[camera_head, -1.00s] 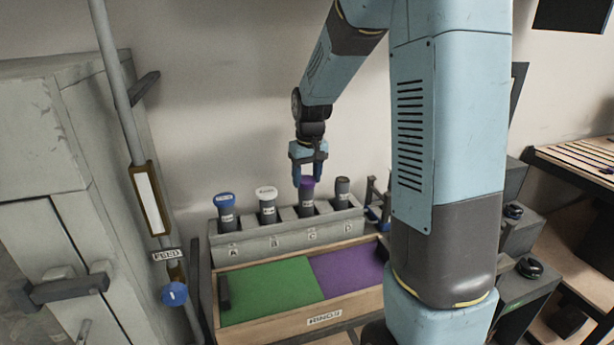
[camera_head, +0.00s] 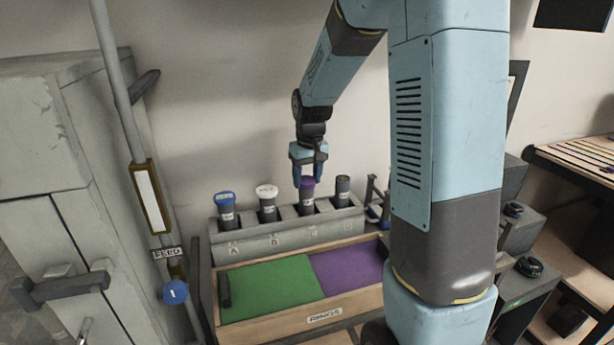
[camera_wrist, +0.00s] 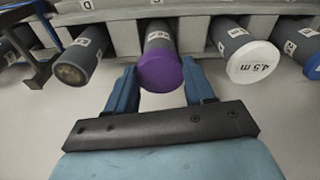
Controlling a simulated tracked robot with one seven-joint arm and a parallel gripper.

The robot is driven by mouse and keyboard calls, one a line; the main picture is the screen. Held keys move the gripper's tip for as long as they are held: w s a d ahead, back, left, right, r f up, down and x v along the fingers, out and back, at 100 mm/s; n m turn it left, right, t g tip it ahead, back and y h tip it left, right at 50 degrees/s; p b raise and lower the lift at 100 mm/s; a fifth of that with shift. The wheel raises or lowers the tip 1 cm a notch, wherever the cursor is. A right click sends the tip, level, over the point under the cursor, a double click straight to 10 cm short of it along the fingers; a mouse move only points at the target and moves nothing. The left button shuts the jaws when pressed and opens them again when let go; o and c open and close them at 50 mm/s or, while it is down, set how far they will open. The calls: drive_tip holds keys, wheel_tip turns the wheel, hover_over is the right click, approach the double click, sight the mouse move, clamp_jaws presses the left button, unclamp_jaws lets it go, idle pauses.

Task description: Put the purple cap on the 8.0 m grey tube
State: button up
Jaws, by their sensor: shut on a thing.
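The purple cap (camera_head: 307,184) is at the top of the grey tube (camera_head: 307,206) in the third slot from the left of the rack (camera_head: 250,241). In the wrist view the purple cap (camera_wrist: 160,72) faces me in line with its tube (camera_wrist: 158,38), whose label is too small to read. My gripper (camera_head: 309,176) points down over this tube and is shut on the cap, with one blue finger on either side. In the wrist view my gripper (camera_wrist: 162,82) has the cap between its fingertips. Whether the cap is fully seated is hard to tell.
An uncapped tube (camera_head: 342,190) stands to the right, a white-capped tube (camera_head: 267,202) marked 4.5 m and a blue-capped tube (camera_head: 226,211) to the left. A wooden tray (camera_head: 350,311) with green and purple areas lies in front. A pole (camera_head: 119,85) stands at left.

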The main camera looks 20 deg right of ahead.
idle(0.3)
drive_tip(key=o, duration=1.1)
drive_tip(key=r, duration=0.4)
drive_tip(key=s+r, duration=0.1)
drive_tip(key=r, duration=0.8)
drive_tip(key=shift+s+d+r, duration=0.15)
drive_tip(key=shift+s+r, duration=0.15)
